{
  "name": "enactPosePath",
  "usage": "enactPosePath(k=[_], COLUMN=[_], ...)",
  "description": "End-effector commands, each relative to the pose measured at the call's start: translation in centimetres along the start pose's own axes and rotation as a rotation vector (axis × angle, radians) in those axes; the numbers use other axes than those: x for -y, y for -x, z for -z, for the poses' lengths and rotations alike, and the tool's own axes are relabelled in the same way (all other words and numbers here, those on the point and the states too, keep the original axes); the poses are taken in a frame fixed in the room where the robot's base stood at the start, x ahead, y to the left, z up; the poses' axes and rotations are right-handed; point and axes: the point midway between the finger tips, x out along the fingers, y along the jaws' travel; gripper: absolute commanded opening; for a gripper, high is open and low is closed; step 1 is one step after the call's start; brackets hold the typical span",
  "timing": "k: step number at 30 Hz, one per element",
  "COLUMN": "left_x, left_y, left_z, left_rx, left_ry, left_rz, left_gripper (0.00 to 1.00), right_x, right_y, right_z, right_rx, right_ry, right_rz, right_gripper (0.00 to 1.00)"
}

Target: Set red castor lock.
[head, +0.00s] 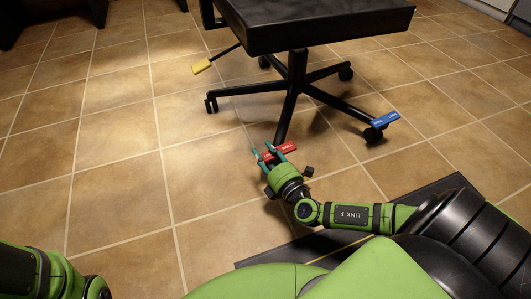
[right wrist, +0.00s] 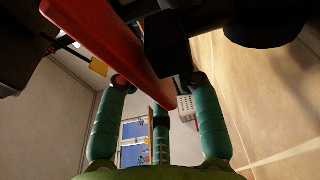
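The red castor lock (head: 284,150) is a flat red tab at the chair leg nearest me. In the right wrist view the red lock (right wrist: 110,42) runs as a long bar from upper left to the middle. My right gripper (head: 263,151) is right at the red lock, with teal fingers spread. In the right wrist view the gripper's fingers (right wrist: 160,85) stand apart on either side of the bar's near end; I cannot tell whether they touch it. The red lock's castor is mostly hidden. My left arm shows at the lower left, its gripper out of frame.
A black office chair (head: 310,25) stands on a tiled floor (head: 120,150). A blue lock (head: 386,119) sits on its right castor. Floor at the left is clear. A dark mat (head: 440,190) lies near me.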

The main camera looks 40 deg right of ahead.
Motion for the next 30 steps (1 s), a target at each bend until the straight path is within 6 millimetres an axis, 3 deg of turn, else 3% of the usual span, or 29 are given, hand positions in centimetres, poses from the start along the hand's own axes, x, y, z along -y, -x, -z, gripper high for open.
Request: enactPosePath(k=[11,22,30], left_x=[-0.1,0.0,0.0], left_y=[-0.2,-0.2,-0.2], left_z=[0.2,0.2,0.2], left_rx=[-0.012,-0.010,-0.009], left_ry=[0.004,0.003,0.003], left_rz=[0.001,0.001,0.002], left_gripper=[0.40,0.40,0.40], right_x=[0.0,0.1,0.0], right_y=[0.5,6.3,7.5], right_z=[0.0,0.0,0.0], right_rx=[-0.001,-0.002,0.000], right_ry=[-0.002,-0.001,-0.001], right_rz=[0.001,0.004,0.000], right_gripper=[0.41,0.41,0.41])
